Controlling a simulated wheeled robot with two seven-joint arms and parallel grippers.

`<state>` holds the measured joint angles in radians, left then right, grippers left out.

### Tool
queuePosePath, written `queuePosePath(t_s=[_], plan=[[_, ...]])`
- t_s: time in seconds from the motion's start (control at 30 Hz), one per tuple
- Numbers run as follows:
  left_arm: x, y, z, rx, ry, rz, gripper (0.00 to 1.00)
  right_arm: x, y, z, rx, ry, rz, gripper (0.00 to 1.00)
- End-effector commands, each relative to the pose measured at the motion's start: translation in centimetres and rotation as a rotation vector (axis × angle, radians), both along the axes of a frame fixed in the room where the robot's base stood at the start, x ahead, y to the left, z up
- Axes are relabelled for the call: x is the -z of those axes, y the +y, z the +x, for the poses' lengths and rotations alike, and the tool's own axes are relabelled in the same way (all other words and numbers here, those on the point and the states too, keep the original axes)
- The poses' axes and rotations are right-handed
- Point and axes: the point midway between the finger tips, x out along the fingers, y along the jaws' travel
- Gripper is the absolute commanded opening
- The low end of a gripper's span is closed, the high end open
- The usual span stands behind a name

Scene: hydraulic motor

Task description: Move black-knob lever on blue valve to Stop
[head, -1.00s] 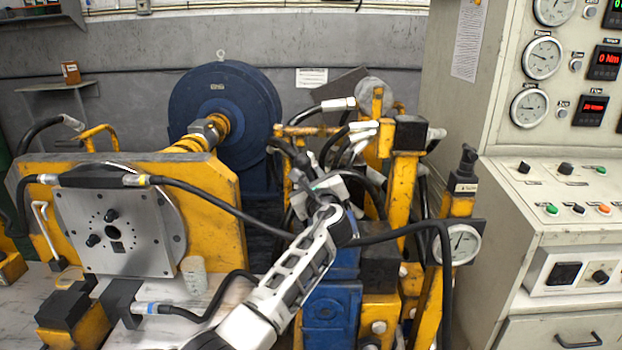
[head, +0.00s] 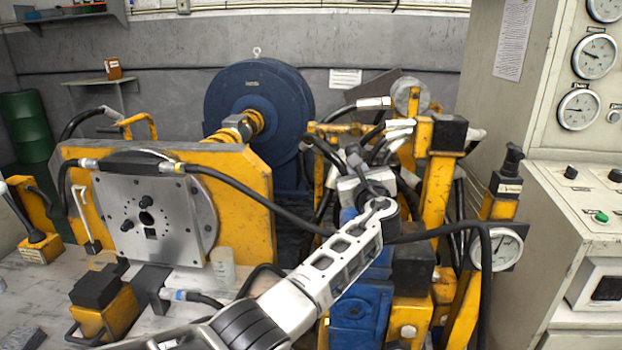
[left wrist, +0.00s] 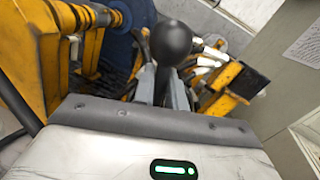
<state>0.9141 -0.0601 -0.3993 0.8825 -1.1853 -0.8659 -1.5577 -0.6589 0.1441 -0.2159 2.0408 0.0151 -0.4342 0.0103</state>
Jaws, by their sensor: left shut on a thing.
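My left gripper (head: 358,168) reaches up from the bottom of the head view to above the blue valve (head: 360,312), among the hoses. In the left wrist view a round black knob (left wrist: 171,42) stands at the top centre. My left fingers (left wrist: 164,92) are shut on the lever just below this knob. The lever's shaft is mostly hidden by the fingers and the gripper body. In the head view my arm covers part of the valve's top. I cannot read any Stop mark. My right gripper is in neither view.
Black hoses cross beside my arm. Yellow posts and a round pressure gauge (head: 497,249) stand right of the valve. A steel plate on a yellow frame (head: 246,200) is at left. A grey control cabinet (head: 563,215) is at right. Another lever on a yellow base (head: 38,246) is far left.

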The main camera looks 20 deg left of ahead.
Motion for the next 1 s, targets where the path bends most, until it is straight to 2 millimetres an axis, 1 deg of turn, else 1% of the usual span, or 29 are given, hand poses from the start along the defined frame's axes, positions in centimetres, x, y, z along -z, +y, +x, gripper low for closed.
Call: queuePosePath(t_s=[0.03, 0.1, 0.2, 0.53, 0.57, 0.6, 0.63, 0.87, 1.0], plan=[[0.0, -1.8, 0.4, 0.014, 0.015, 0.052, 0.0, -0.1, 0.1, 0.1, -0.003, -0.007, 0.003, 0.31], [-0.4, -2.8, 0.5, 0.014, 0.042, 0.134, 0.0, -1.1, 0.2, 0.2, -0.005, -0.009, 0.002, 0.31], [-0.3, -3.8, 0.7, 0.016, 0.062, 0.201, 0.0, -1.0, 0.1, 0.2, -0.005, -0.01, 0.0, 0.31], [-0.2, -3.6, 0.6, 0.012, 0.068, 0.217, 0.0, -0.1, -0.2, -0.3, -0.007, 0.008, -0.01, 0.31], [-0.2, -3.6, 0.6, 0.011, 0.067, 0.216, 0.19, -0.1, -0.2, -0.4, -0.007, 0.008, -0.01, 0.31], [-0.2, -3.6, 0.6, 0.011, 0.067, 0.216, 0.3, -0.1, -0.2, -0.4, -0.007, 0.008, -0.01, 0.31], [-0.2, -3.6, 0.6, 0.011, 0.067, 0.216, 0.32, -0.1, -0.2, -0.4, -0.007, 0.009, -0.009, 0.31], [-0.3, -3.5, 0.6, 0.009, 0.067, 0.217, 0.32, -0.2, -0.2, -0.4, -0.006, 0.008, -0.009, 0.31], [-0.2, -3.7, 0.2, 0.009, 0.067, 0.217, 0.32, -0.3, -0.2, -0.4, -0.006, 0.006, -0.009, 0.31]])
